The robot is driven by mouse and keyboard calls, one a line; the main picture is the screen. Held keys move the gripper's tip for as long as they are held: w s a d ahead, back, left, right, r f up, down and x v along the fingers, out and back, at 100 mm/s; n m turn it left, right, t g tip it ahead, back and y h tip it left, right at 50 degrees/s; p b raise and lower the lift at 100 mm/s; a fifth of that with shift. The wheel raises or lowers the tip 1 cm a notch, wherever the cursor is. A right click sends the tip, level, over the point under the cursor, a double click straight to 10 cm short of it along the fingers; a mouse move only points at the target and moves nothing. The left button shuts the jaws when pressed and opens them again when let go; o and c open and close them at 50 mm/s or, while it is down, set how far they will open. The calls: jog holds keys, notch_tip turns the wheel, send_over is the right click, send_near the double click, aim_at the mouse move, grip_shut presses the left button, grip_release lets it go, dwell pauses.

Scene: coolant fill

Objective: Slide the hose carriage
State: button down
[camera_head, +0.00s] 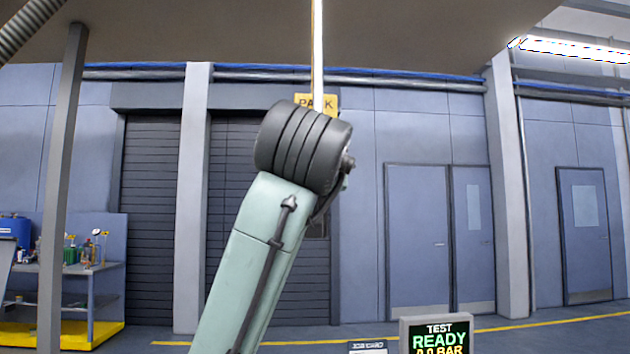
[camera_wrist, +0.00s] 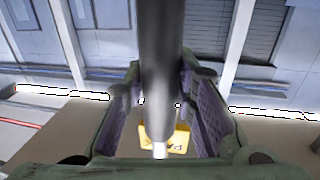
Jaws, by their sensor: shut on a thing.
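My gripper (camera_wrist: 160,112) shows in the wrist view, with its two green-framed fingers at either side of a dark grey round bar (camera_wrist: 161,60). It is shut on this bar, which runs from the top edge down between the fingers. I cannot tell which part of the hose carriage the bar is. A yellow PARK sign (camera_wrist: 179,141) shows upside down beyond the fingers, partly covered by the bar. In the head view the PARK sign (camera_head: 317,101) is partly hidden by my arm, and my gripper is not seen. A grey ribbed hose (camera_head: 28,25) crosses the top left corner.
A display (camera_head: 437,336) reading TEST READY 0.0 BAR stands at the lower right. A blue workbench (camera_head: 90,270) with bottles is at the left, beside a grey post (camera_head: 62,180). Doors and shutters line the back wall. A thin bright vertical strip (camera_head: 318,45) is above my arm.

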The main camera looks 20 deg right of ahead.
jog(key=c, duration=1.3)
grip_release()
jog(key=v, duration=1.2)
jog(key=shift+d, duration=0.1)
